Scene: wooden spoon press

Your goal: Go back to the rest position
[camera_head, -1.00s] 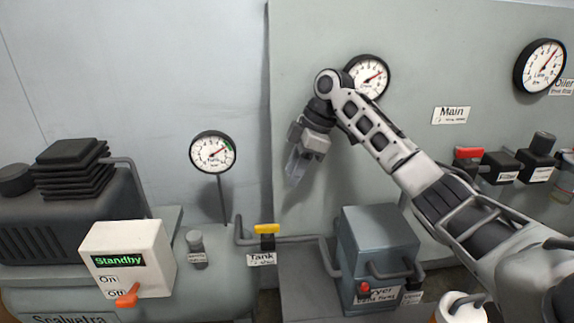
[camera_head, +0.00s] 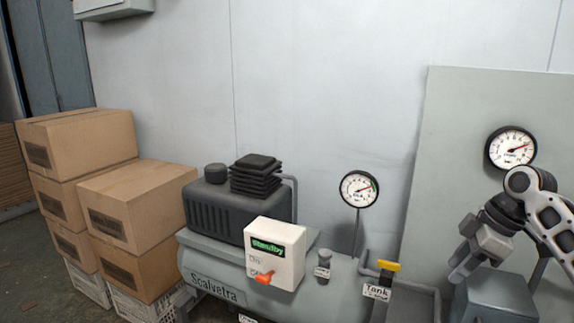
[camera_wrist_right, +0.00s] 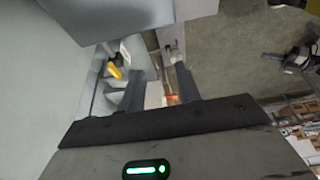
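My right gripper (camera_head: 461,268) is at the right of the head view, pointing down in front of the grey panel (camera_head: 455,130). It is above and left of the blue-grey dryer box (camera_head: 495,300). In the right wrist view its two fingers (camera_wrist_right: 161,85) are apart with nothing held between them. My left gripper does not show in the head view. The compressor (camera_head: 238,210) carries a white control box (camera_head: 290,238) with a green "Standby" display and an orange switch (camera_head: 264,278).
Cardboard boxes (camera_head: 130,205) are stacked at the left. A tank gauge (camera_head: 359,189) and a yellow-handled valve (camera_head: 388,267) stand left of my right gripper. Another gauge (camera_head: 511,148) is on the panel above it. Open floor (camera_wrist_right: 235,50) shows in the wrist view.

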